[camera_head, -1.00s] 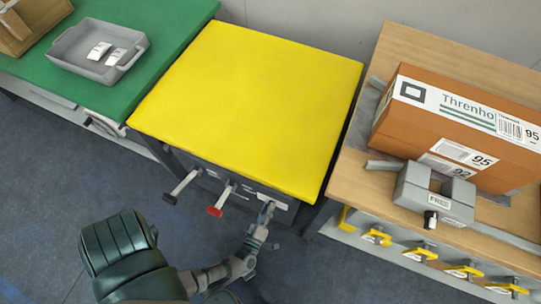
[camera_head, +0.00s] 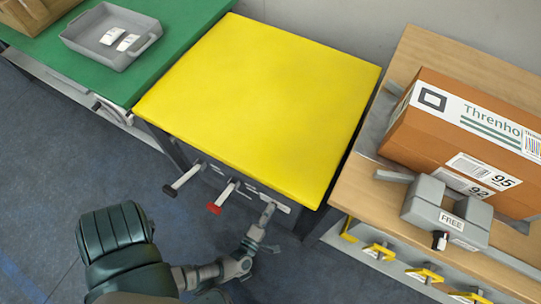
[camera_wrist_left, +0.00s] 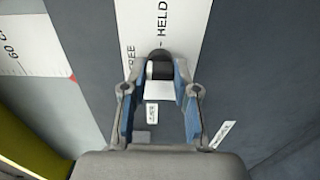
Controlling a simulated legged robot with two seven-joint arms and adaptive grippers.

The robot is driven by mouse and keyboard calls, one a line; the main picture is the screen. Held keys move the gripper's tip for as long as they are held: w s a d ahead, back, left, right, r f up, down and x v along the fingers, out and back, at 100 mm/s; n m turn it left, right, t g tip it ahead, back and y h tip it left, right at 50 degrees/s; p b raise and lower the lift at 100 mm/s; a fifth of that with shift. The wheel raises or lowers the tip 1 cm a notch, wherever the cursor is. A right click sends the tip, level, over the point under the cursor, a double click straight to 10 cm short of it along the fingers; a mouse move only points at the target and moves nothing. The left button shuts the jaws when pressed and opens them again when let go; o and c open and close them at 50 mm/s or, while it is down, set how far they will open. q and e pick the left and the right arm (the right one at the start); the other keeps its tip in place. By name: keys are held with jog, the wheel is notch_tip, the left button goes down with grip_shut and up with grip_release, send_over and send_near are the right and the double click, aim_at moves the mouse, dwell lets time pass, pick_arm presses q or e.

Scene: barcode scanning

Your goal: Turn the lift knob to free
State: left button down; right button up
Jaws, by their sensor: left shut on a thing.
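The yellow-topped lift table (camera_head: 258,100) stands in the middle of the head view. My left gripper (camera_head: 266,214) is at the right end of its front panel. In the left wrist view, its two blue-padded fingers close on the sides of the lift knob (camera_wrist_left: 160,68), a small dark and light cylinder. A white label strip (camera_wrist_left: 160,20) behind the knob reads FREE on the left and HELD on the right. Which word the knob points to cannot be told. In the head view the gripper hides the knob. My right gripper is not in view.
A black-ended lever (camera_head: 182,178) and a red-ended lever (camera_head: 221,197) stick out left of the gripper. On the right, a wooden counter (camera_head: 405,75) holds a brown box (camera_head: 425,150) and a grey fixture (camera_head: 446,212) labelled FREE. A grey tray (camera_head: 112,38) sits on the green table.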

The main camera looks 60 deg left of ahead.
pick_arm(q)
jog(key=shift+s+f, duration=0.1)
jog(key=shift+f, duration=0.05)
jog(key=c, duration=0.9)
grip_release()
jog(key=shift+c, duration=0.2)
jog(key=shift+o, duration=0.2)
jog(key=shift+a, duration=0.1)
